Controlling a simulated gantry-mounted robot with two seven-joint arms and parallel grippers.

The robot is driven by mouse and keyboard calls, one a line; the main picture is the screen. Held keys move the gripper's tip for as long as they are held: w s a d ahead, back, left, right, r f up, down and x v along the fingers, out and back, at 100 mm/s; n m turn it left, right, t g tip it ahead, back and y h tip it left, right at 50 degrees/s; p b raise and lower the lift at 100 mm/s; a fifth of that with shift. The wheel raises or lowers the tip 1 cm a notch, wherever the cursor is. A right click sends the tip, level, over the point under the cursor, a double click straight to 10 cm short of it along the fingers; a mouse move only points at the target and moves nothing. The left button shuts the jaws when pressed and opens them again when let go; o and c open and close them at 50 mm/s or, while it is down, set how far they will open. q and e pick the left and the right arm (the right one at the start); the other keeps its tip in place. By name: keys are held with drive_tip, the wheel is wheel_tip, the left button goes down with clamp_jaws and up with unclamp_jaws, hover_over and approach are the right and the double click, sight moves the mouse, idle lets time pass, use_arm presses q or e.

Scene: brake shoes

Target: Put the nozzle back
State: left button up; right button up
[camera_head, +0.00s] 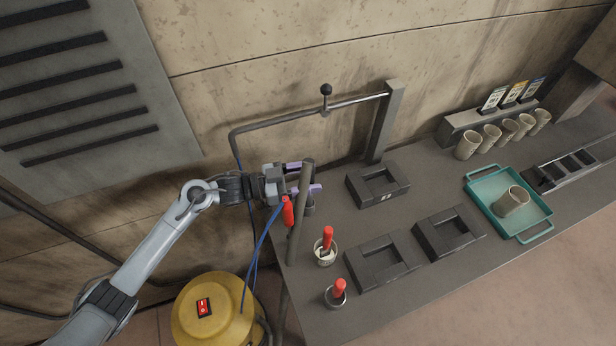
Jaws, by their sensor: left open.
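A dark grey tube (298,228), which may be the nozzle, stands nearly upright at the table's left edge. My left gripper (308,177) is open, with its two purple fingertips on either side of the tube's upper end; I cannot tell whether they touch it. A red-handled tool (288,211) on a blue hose (262,241) hangs just below the gripper, beside the tube. The yellow canister (214,314) with a red switch stands on the floor at the lower left. My right gripper is not in view.
The grey table (430,287) holds several dark square fixtures (378,185), two cups with red-handled tools (326,253), and a teal tray (484,216) with a beige cylinder. More cylinders stand at the back right. A bent pipe (270,118) runs above the gripper.

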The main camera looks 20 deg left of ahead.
use_arm(q)
drive_tip(key=v, duration=1.1)
drive_tip(key=shift+s+a, duration=0.2)
drive_tip(key=shift+a, duration=0.1)
